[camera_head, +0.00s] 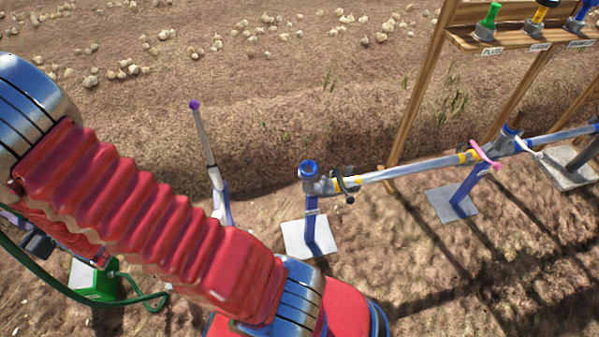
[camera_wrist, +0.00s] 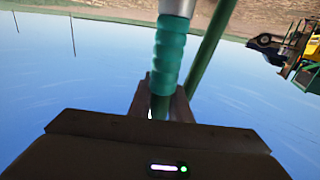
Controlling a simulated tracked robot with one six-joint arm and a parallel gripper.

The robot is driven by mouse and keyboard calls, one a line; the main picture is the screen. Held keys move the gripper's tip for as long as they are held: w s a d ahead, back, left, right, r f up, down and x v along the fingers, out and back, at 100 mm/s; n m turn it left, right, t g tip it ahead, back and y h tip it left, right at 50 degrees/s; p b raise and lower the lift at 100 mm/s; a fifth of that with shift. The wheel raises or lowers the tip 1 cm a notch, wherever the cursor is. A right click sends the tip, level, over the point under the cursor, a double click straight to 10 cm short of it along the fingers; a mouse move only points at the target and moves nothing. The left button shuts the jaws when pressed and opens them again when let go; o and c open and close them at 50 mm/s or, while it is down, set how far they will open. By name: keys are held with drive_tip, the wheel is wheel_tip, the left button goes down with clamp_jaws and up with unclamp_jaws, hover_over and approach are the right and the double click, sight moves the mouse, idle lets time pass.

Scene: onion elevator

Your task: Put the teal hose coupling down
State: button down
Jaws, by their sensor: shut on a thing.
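In the wrist view my gripper (camera_wrist: 160,97) is shut on the teal hose coupling (camera_wrist: 169,55), a ribbed teal cylinder. A pale metal end (camera_wrist: 177,7) joins it at the top of the picture. The lower end of the coupling is partly hidden between the jaws. The wrist picture is upside down, with blue sky behind the coupling and ground along the top edge. In the head view my red arm covers the left and lower middle, and neither gripper nor coupling shows there.
A blue-and-grey pipe run (camera_head: 405,171) stands on posts with pale base plates at right. A wooden rack (camera_head: 520,38) holds green, yellow and blue fittings. A green hose (camera_head: 40,287) curves by a green box (camera_head: 98,287). A yellow vehicle (camera_wrist: 305,50) shows in the wrist view.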

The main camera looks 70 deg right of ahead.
drive_tip(key=s+d+f+m+g+h, duration=0.2)
drive_tip(key=s+d+m+g+h, duration=0.25)
drive_tip(key=d, duration=0.95)
drive_tip(key=s+d+f+m+g+h, duration=0.1)
drive_tip(key=s+d+m+h, duration=0.2)
drive_tip(key=s+d+h, duration=0.75)
drive_tip(key=s+d+f+m+g, duration=0.2)
drive_tip(key=s+d+m+g, duration=0.15)
drive_tip(key=d, duration=1.45)
drive_tip(key=s+d+f+m+g+h, duration=0.1)
drive_tip(key=s+d+m+g+h, duration=0.2)
drive_tip(key=s+d, duration=0.5)
drive_tip(key=s+d+f+m+g, duration=0.25)
drive_tip(key=s+d+g, duration=0.2)
drive_tip(key=s, duration=0.65)
drive_tip(key=s+d+f+m+g+y, duration=0.1)
drive_tip(key=s+m+g, duration=0.5)
drive_tip(key=s, duration=1.3)
drive_tip(key=shift+d+g, duration=0.65)
drive_tip(key=shift+g, duration=0.6)
drive_tip(key=shift+f, duration=0.1)
drive_tip(key=shift+f, duration=2.9)
